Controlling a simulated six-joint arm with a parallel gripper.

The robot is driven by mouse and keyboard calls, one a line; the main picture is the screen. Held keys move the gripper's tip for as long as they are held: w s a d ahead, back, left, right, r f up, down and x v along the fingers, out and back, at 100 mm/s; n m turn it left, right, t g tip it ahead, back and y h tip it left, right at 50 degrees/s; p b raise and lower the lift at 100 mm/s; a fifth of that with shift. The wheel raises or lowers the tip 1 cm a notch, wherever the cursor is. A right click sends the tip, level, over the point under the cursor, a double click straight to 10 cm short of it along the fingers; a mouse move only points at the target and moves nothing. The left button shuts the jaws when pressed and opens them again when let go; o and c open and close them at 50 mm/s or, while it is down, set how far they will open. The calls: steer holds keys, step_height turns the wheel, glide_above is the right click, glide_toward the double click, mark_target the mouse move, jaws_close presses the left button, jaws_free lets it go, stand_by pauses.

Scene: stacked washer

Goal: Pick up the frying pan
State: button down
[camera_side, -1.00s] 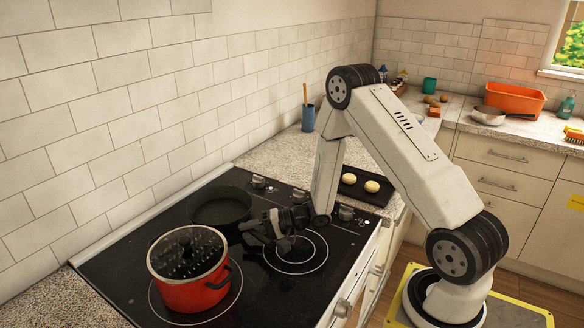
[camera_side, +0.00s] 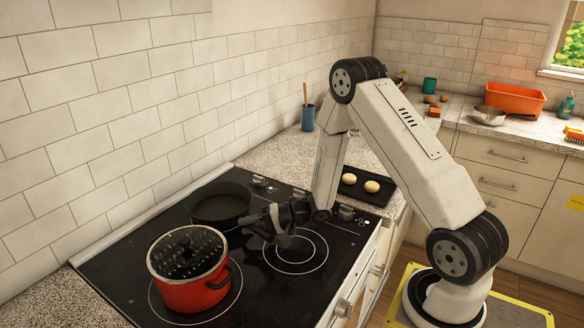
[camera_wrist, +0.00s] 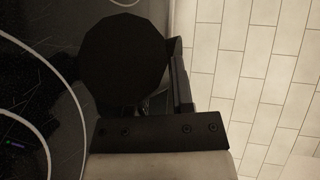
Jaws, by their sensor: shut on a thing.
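The dark frying pan (camera_side: 218,207) is at the back left of the black stovetop, behind the red pot. My gripper (camera_side: 252,221) is at the pan's right side, shut on it where its handle would be. The handle is largely hidden by the dark jaws. The pan looks roughly level and slightly raised, though the dark stovetop makes any gap beneath it hard to judge. In the wrist view, a dark round shape fills the upper middle; I cannot tell for sure whether it is the pan.
A red pot (camera_side: 190,276) with a glass lid stands on the front left burner, close to the pan and my gripper. The tiled wall (camera_side: 120,130) runs behind the stove (camera_side: 300,285). A dark tray (camera_side: 362,190) with two pale round pieces lies to the right.

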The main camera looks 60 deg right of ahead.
steer(key=shift+r, duration=4.3)
steer(key=shift+w, duration=0.1)
